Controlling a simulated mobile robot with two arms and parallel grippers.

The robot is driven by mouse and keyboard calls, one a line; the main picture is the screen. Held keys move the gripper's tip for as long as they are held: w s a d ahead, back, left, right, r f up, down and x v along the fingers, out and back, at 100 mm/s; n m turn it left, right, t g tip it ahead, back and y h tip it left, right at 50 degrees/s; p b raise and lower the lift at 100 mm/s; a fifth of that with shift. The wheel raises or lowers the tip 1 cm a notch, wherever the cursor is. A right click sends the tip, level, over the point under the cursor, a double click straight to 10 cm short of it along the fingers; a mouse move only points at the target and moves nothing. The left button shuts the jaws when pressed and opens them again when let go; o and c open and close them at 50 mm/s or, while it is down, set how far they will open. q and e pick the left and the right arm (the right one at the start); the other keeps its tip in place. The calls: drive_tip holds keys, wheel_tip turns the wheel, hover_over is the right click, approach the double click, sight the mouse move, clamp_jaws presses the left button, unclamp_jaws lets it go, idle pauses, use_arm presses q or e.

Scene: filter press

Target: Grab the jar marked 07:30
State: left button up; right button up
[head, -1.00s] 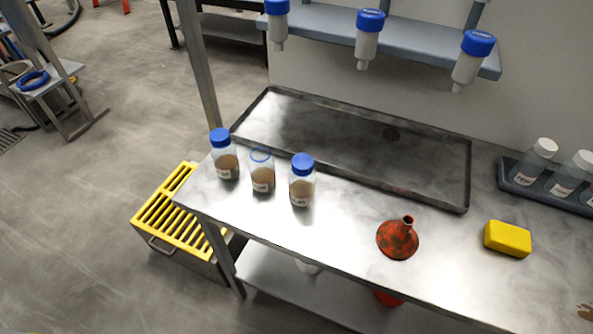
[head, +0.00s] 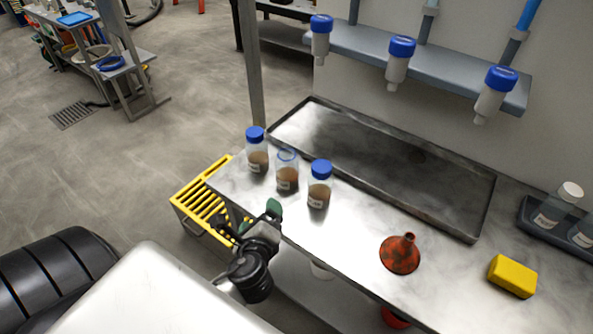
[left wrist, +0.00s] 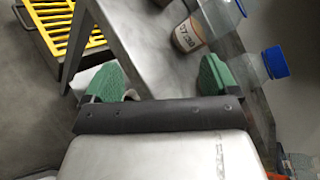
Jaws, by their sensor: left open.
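Three jars of brown material stand in a row on the bench's left end: a left jar with a blue lid (head: 257,151), a middle jar with an open blue rim (head: 287,172) and a right jar with a blue lid (head: 319,186). In the left wrist view, the label 07:30 is readable on a jar (left wrist: 188,36) that appears to be the middle one. A blue-lidded jar (left wrist: 272,63) is beside it, partly behind a finger. My left gripper (head: 258,216) is open and empty at the bench's front edge, short of the jars; its green pads (left wrist: 160,80) are wide apart. My right gripper is not visible.
A shallow metal tray (head: 481,213) lies behind the jars. A red-brown funnel (head: 400,255) and yellow sponge (head: 512,276) are to the right. A yellow slatted rack (head: 205,196) stands beyond the bench's left end. Blue-capped bottles hang inverted from a shelf (head: 360,55).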

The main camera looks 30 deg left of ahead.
sight(284, 178)
use_arm(q)
drive_tip(key=w+m+t, duration=0.1)
drive_tip(key=m, duration=0.2)
drive_tip(key=w+m+t, duration=0.1)
drive_tip(key=m, duration=0.2)
drive_tip(key=w+r+m+t+h, duration=0.1)
drive_tip(key=m, duration=0.1)
drive_tip(key=shift+w+d+r+m+t, duration=0.1)
drive_tip(key=shift+w+d+m+t, duration=0.05)
drive_tip(key=shift+d+m+t, duration=0.25)
drive_tip(key=shift+w+d+m+t+h, duration=0.15)
drive_tip(key=shift+m+h, duration=0.1)
drive_tip(key=shift+m, duration=0.25)
drive_tip(key=shift+w+d+m+t+h, duration=0.15)
drive_tip(key=shift+m+h, duration=0.1)
drive_tip(key=shift+m, duration=0.25)
drive_tip(key=shift+w+r+m, duration=0.1)
drive_tip(key=shift+w+m, duration=0.1)
drive_tip(key=shift+m, duration=0.3)
drive_tip(key=p+x, duration=0.1)
drive_tip(key=x, duration=0.9)
drive_tip(key=shift+w+a+f+p, duration=0.2)
drive_tip(key=shift+w+f+p, duration=0.05)
drive_tip(key=shift+f+p, duration=0.1)
drive_tip(key=shift+s+r, duration=0.1)
drive_tip(key=shift+c, duration=0.9)
drive_tip(key=c, duration=0.9)
drive_tip(key=shift+r, duration=0.1)
